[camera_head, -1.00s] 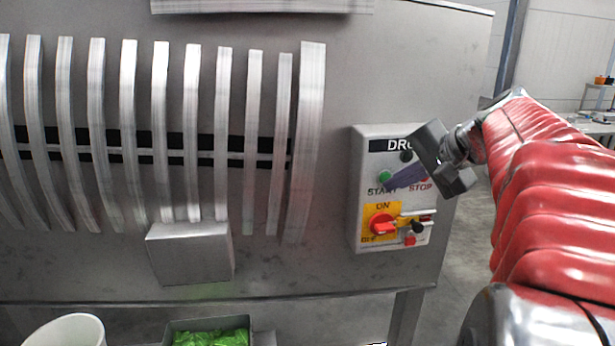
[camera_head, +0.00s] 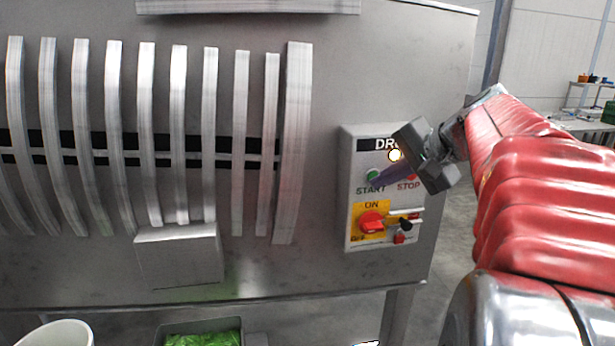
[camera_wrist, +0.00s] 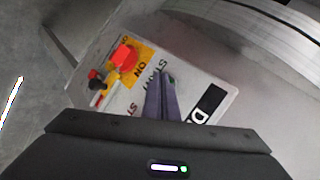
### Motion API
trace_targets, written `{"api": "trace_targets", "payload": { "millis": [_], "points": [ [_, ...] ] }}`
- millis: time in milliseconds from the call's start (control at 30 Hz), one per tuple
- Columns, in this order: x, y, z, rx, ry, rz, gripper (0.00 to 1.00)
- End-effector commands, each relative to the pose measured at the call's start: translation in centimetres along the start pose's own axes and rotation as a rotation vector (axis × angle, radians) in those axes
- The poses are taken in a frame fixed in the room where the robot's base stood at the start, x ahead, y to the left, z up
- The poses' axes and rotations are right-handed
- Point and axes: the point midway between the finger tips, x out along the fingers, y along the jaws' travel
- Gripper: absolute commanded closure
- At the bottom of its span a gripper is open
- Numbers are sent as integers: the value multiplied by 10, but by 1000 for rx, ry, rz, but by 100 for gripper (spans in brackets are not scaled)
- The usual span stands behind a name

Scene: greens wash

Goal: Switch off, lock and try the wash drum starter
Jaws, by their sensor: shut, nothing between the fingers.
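The wash drum starter is a pale grey box (camera_head: 354,190) on the machine's steel front, marked DRUM. A lamp (camera_head: 395,155) near its top glows yellow-white. My gripper (camera_head: 380,180) is shut and empty, its purple fingertips at the green START button (camera_head: 372,175); contact is unclear. The button also shows beside the fingertips in the wrist view (camera_wrist: 172,80). The red STOP button is mostly hidden behind my gripper. The red rotary switch (camera_head: 371,222) sits on a yellow ON/OFF plate; its exact setting is unclear. Beside it are a black knob-like piece (camera_head: 405,224) and a small red item (camera_head: 400,238).
The slatted drum (camera_head: 210,130) fills the left, with a steel box (camera_head: 180,255) below it. A white bucket (camera_head: 60,335) and a tray of greens (camera_head: 203,338) stand at the bottom. Open floor and a bench (camera_head: 570,122) lie right, behind my arm.

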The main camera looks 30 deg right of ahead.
Motion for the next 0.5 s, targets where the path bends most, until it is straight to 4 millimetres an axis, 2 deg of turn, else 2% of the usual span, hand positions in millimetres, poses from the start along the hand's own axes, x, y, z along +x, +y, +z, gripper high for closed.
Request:
{"api": "trace_targets", "payload": {
  "millis": [500],
  "points": [
    [-9,7,7,1,1,0,100]
  ]
}}
